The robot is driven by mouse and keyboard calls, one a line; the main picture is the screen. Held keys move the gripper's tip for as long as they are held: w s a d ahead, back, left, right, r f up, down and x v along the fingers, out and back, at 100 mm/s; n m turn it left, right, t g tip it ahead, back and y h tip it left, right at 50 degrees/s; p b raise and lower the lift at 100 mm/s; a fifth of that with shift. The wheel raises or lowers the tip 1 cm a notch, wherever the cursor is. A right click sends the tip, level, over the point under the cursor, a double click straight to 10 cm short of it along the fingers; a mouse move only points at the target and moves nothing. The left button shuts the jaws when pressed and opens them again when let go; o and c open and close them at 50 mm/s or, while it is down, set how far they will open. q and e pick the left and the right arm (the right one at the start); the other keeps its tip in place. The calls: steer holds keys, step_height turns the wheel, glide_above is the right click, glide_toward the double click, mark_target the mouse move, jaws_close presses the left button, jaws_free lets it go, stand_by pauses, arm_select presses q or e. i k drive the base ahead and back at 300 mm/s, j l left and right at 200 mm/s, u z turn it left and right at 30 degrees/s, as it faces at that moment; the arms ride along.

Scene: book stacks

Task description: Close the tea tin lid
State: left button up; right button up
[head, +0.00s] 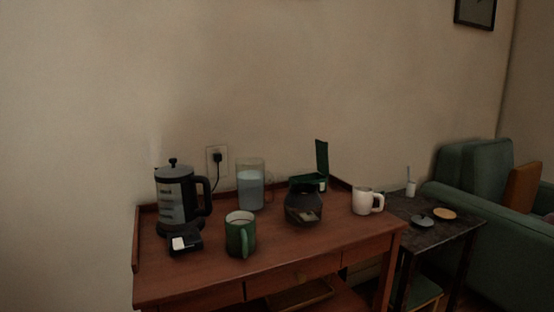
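The tea tin (323,187) appears to be the dark green box at the back right of the wooden table. Its lid (321,159) stands upright, open. A dark round pot (304,205) stands in front and hides most of the tin's body. Neither of my grippers shows in the head view.
A kettle (176,200), small black device (185,242), glass pitcher (250,187), green mug (240,236) and white mug (362,201) stand on the wooden table (190,282). Its front edge is mostly clear. A dark side table (440,232) and green armchair (483,180) are right.

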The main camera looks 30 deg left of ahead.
mark_target(321, 147)
steer(key=i+l+u, duration=0.15)
steer(key=u, duration=0.3)
steer(key=i+l+u, duration=0.1)
steer(key=u, duration=0.35)
steer(key=l+u, duration=0.25)
steer(key=u, duration=0.2)
steer(key=l+u, duration=0.3)
steer(key=l, duration=0.25)
steer(key=i+l+u, duration=0.1)
steer(key=l+u, duration=0.25)
steer(key=l, duration=0.2)
steer(key=l+u, duration=0.15)
steer(key=l, duration=0.4)
steer(key=k+l+u, duration=0.1)
steer(key=l, duration=0.85)
steer(key=k+l, duration=0.15)
steer(key=l, duration=0.8)
steer(key=k+l, duration=0.15)
steer(key=l, duration=0.35)
steer(key=i+j+u, duration=0.1)
steer(key=i+j, duration=0.15)
steer(key=j, duration=0.2)
